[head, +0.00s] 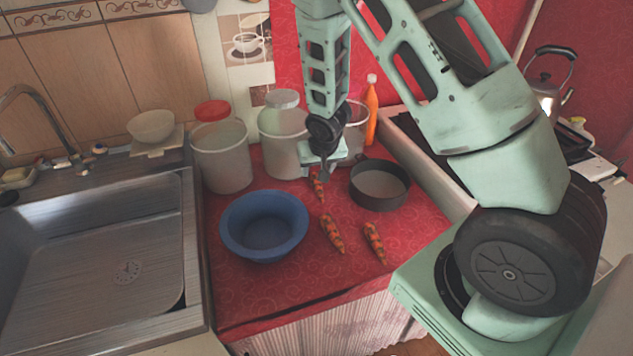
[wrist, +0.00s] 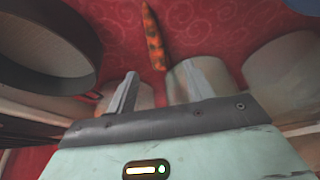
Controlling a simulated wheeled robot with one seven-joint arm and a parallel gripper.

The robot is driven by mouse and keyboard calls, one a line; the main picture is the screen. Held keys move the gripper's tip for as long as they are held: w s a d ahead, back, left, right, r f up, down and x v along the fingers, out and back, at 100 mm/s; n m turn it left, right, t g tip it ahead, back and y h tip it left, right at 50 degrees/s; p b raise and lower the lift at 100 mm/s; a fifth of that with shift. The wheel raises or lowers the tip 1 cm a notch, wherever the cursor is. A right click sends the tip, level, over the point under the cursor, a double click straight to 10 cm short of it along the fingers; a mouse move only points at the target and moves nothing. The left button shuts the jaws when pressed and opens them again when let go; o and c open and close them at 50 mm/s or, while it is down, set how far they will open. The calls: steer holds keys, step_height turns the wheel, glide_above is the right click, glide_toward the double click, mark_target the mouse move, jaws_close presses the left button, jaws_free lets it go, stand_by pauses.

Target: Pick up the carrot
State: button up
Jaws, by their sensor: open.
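Three orange, dark-spotted carrots lie on the red oilcloth counter (head: 290,285). The rearmost carrot (head: 317,186) is just below my gripper (head: 322,172) in the head view, partly hidden by it. A second carrot (head: 332,233) and a third carrot (head: 374,243) lie nearer the front edge. In the wrist view, one carrot (wrist: 154,38) lies beyond the fingertips, roughly in line with the gap between them. My gripper also shows there (wrist: 160,72), with its two fingers apart and nothing between them.
A blue bowl (head: 235,239) stands left of the carrots. A dark round pan (head: 379,203) stands right of the rear carrot and shows large in the wrist view (wrist: 78,72). Canisters (head: 222,160) and an orange bottle (head: 371,112) stand behind. The sink (head: 100,260) is left.

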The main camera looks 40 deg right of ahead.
mark_target(317, 182)
steer(key=shift+p+x, duration=0.7)
steer(key=shift+x, duration=2.6)
steer(key=shift+d, duration=0.2)
steer(key=c, duration=1.1)
